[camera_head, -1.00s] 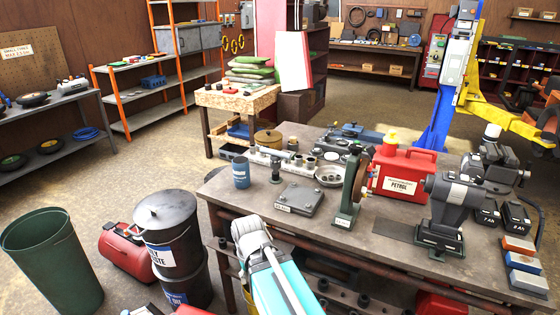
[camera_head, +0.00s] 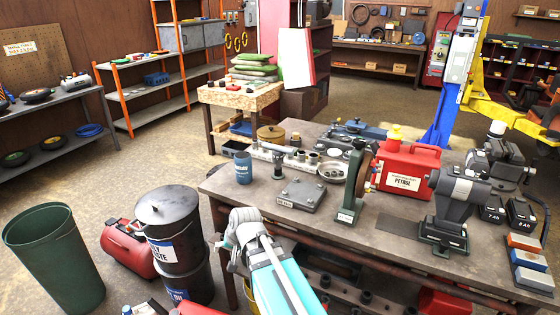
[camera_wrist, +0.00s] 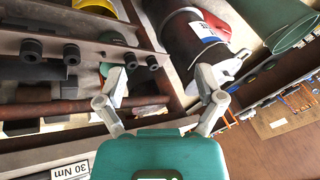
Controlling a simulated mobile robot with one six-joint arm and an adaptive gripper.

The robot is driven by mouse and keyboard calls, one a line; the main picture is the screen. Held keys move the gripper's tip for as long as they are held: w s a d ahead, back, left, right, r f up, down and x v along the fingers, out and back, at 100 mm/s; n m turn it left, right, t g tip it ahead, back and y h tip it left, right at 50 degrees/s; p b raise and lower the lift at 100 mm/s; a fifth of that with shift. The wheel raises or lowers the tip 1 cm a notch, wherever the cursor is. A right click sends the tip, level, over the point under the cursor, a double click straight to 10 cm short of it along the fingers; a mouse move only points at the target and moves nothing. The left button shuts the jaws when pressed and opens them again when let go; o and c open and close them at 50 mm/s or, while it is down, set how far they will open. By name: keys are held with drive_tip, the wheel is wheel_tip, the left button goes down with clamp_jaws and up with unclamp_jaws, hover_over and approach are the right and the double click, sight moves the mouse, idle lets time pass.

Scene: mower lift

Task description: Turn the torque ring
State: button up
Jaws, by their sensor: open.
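I cannot pick out a torque ring for sure in either view. On the workbench (camera_head: 390,225), a flat grey plate (camera_head: 302,194) with a white label lies near the front edge. In the wrist view, a white label reading "30 Nm" (camera_wrist: 69,172) shows at the bottom left, partly cut off. My gripper (camera_head: 243,222) is in front of the bench's left front corner, left of and nearer than the plate. The wrist view shows its two grey fingers (camera_wrist: 160,84) spread apart, with nothing between them. They are over the bench's front side, beside the lower shelf.
A blue mug (camera_head: 243,168), a green-framed grinding wheel (camera_head: 356,188), a red petrol can (camera_head: 408,169) and a grey vise-like machine (camera_head: 452,205) stand on the bench. A black waste bin (camera_head: 168,230) and green bin (camera_head: 52,255) stand left.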

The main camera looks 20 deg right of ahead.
drive_tip(key=w+d+r+m+t+b, duration=0.25)
drive_tip(key=w+r+m+t, duration=0.3)
drive_tip(key=w+m, duration=0.35)
drive_tip(key=w+d+r+m+t+b, duration=0.2)
drive_tip(key=w+d+r+m+t, duration=0.15)
drive_tip(key=w+m+t, duration=0.4)
drive_tip(key=m+g+h+b, duration=0.25)
drive_tip(key=m+h, duration=1.05)
drive_tip(key=m, duration=0.9)
approach(277, 160)
drive_tip(key=shift+w+a+f, duration=0.2)
drive_tip(key=shift+w+a, duration=0.3)
drive_tip(key=shift+a, duration=0.3)
drive_tip(key=shift+s+d+f+m+g+h, duration=0.2)
drive_tip(key=shift+d+m+g+h, duration=0.25)
drive_tip(key=shift+m, duration=0.3)
drive_tip(key=x, duration=1.4)
drive_tip(key=shift+r, duration=0.15)
drive_tip(key=shift+s, duration=0.1)
drive_tip(key=c, duration=1)
